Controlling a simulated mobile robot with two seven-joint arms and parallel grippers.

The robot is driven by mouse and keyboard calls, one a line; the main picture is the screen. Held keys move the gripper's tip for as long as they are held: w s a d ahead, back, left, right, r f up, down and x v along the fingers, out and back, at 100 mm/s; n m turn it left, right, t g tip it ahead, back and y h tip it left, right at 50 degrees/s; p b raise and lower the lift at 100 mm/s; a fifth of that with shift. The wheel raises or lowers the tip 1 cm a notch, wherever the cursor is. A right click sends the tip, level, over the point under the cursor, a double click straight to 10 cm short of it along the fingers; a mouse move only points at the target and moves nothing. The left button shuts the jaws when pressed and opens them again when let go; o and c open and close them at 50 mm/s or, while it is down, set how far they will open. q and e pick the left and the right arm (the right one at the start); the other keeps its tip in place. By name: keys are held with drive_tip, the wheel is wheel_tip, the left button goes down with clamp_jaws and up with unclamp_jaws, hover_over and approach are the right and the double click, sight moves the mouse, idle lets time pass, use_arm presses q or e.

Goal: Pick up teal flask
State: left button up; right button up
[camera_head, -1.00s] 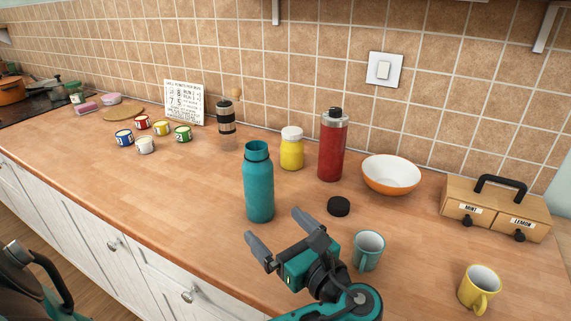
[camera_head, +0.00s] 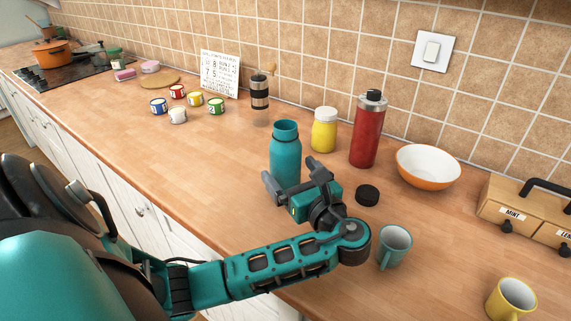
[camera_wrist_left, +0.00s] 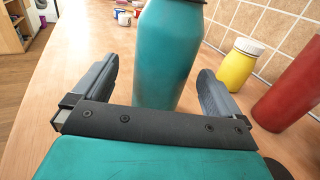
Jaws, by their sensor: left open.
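The teal flask (camera_head: 286,150) stands upright and uncapped on the wooden counter in the head view. My left gripper (camera_head: 291,178) is right in front of it, at the flask's lower half, and partly hides its base. In the left wrist view the teal flask (camera_wrist_left: 168,55) stands between the two open fingers (camera_wrist_left: 160,85), with a gap on each side. The flask's top is cut off there. A black lid (camera_head: 367,195) lies on the counter to the right of the gripper. My right gripper is not in view.
A yellow jar (camera_head: 324,130) and red flask (camera_head: 367,130) stand behind to the right. A teal mug (camera_head: 394,247) is near my left wrist. A white-and-orange bowl (camera_head: 428,167), yellow mug (camera_head: 510,299) and wooden drawer box (camera_head: 520,215) are further right.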

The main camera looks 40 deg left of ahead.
sight(291, 170)
use_arm(q)
drive_tip(key=x, duration=0.3)
drive_tip(key=shift+w+a, duration=0.25)
drive_tip(key=shift+a, duration=0.1)
drive_tip(key=c, duration=1.5)
drive_tip(key=shift+r, duration=0.15)
